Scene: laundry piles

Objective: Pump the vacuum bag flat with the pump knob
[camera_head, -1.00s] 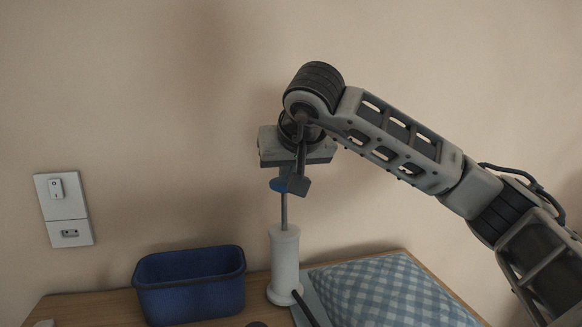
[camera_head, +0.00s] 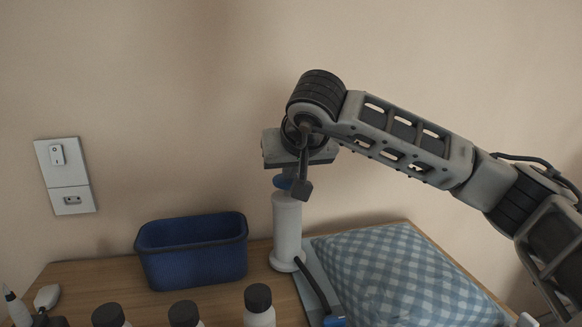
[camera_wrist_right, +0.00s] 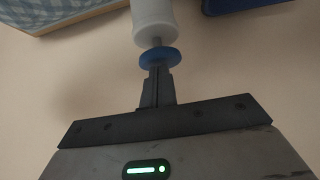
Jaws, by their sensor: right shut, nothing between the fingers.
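The white pump cylinder (camera_head: 287,228) stands upright on the table. Its blue knob (camera_head: 284,182) is low, just above the cylinder top. In the right wrist view the knob (camera_wrist_right: 160,57) is at the fingertips, with a short piece of rod between it and the white cylinder (camera_wrist_right: 153,20). My right gripper (camera_head: 300,180) is shut and empty, pointing down onto the knob from above; its fingertips (camera_wrist_right: 157,70) appear to touch it. The vacuum bag, blue-and-white checked (camera_head: 400,270), lies puffed up right of the pump. My left gripper is out of view.
A blue bin (camera_head: 193,255) stands left of the pump. Several dark-capped bottles (camera_head: 259,305) line the front edge of the picture. A dark hose (camera_head: 313,287) runs from the pump base towards the front. A wall switch plate (camera_head: 65,177) is at the left.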

